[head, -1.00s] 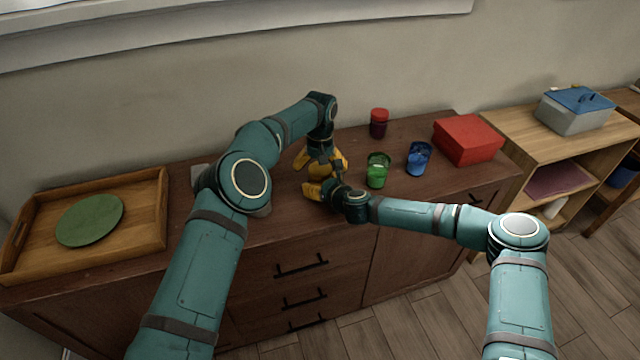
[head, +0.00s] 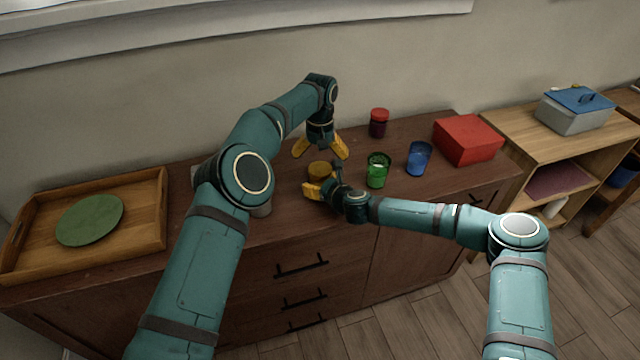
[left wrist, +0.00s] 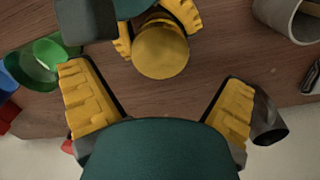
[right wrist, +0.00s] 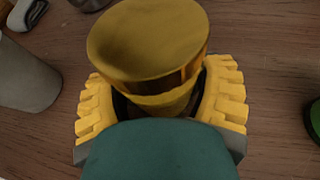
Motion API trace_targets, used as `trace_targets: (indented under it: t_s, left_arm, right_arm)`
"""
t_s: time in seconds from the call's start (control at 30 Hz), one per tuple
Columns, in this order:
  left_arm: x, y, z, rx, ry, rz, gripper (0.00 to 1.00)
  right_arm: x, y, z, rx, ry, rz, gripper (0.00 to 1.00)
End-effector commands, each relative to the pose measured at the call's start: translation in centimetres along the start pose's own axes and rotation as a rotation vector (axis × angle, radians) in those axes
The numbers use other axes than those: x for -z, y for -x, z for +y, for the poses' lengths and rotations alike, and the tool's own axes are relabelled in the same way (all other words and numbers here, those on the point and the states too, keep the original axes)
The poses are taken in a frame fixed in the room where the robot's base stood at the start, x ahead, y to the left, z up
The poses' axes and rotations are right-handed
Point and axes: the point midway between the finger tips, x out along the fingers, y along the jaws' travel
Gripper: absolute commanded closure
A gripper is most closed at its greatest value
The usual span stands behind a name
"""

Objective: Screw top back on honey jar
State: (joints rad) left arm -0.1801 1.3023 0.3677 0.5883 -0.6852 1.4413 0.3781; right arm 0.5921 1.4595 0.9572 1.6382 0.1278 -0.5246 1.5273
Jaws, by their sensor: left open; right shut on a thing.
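The honey jar (right wrist: 178,88) is amber and stands on the dark wooden cabinet top, mostly hidden below its lid. The broad gold lid (head: 319,169) sits on top of the jar; it also shows from above in the left wrist view (left wrist: 160,51) and up close in the right wrist view (right wrist: 148,40). I cannot tell how tightly it is seated. My right gripper (head: 318,186) is shut around the jar's body, below the lid. My left gripper (head: 320,150) is open and empty, fingers pointing down, above and behind the lid and apart from it.
A green glass (head: 377,171) and a blue glass (head: 418,158) stand right of the jar. A red-lidded jar (head: 379,124) is behind them, and a red box (head: 468,139) is further right. A wooden tray (head: 150,213) with a green plate (head: 90,220) lies left. A grey cup (right wrist: 25,78) stands near.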

Motion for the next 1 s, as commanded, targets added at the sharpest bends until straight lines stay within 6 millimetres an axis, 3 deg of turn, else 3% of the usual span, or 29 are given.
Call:
trace_targets:
  t_s: [0.3, 0.57, 0.77, 1.0]
  left_arm:
    - [0.0, 3.5, 0.1, -0.001, 0.0, 0.001, 0.0]
    - [0.0, 3.4, 0.0, 0.0, 0.0, 0.0, 0.0]
    - [0.0, 1.9, 0.0, -0.001, 0.001, -0.003, 0.0]
    - [0.0, -1.8, 0.0, -0.001, 0.0, -0.003, 0.0]
  right_arm:
    - [-0.1, 0.0, 0.0, 0.0, 0.001, -0.002, 1.0]
    - [-0.1, 0.0, 0.0, 0.0, 0.0, -0.002, 1.0]
    - [-0.1, 0.0, 0.0, 0.0, 0.0, -0.002, 1.0]
    - [-0.1, 0.0, 0.0, 0.0, 0.001, -0.002, 1.0]
